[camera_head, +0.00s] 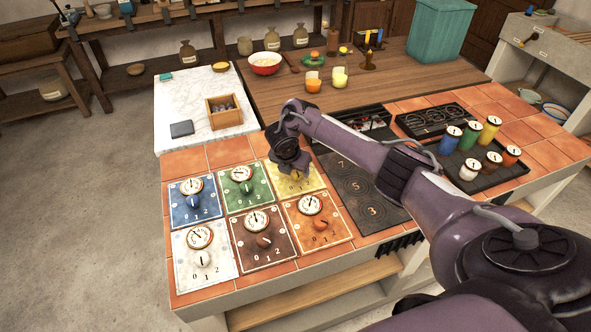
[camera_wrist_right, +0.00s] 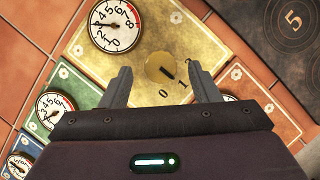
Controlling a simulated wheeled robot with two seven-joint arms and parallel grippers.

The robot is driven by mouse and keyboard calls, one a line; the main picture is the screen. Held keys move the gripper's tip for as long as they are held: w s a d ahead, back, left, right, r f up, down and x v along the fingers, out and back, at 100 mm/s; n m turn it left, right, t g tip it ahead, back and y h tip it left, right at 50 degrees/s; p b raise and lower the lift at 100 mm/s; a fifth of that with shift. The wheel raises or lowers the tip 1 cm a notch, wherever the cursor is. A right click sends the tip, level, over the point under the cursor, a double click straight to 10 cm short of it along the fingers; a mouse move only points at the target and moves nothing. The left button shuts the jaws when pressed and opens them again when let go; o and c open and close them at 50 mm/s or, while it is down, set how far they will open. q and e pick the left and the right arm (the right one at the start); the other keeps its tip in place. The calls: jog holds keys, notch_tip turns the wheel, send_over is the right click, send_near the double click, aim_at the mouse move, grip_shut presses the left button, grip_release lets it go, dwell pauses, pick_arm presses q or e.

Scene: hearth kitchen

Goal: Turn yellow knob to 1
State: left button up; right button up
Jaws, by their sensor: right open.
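The yellow panel (camera_head: 312,182) is the back right one of several knob panels on the tiled counter. My right gripper (camera_head: 295,172) is directly above it and hides most of its gauge and knob. In the right wrist view, the round yellow knob (camera_wrist_right: 158,69) lies between the two open fingers of my right gripper (camera_wrist_right: 160,75), with gaps on both sides. The knob's dark pointer slants to the lower right, towards the printed 1 (camera_wrist_right: 180,86); the 2 is partly hidden by a finger. The panel's gauge (camera_wrist_right: 116,25) shows at upper left. My left gripper is out of view.
Blue (camera_head: 193,207), green (camera_head: 242,187), white (camera_head: 205,258), brown (camera_head: 263,240) and orange (camera_head: 318,222) panels surround it. A black numbered board (camera_head: 365,205) lies to the right. A wooden box (camera_head: 223,112) stands on the marble slab (camera_head: 180,100) behind.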

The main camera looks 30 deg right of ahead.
jog(key=v, duration=0.6)
dwell(0.4)
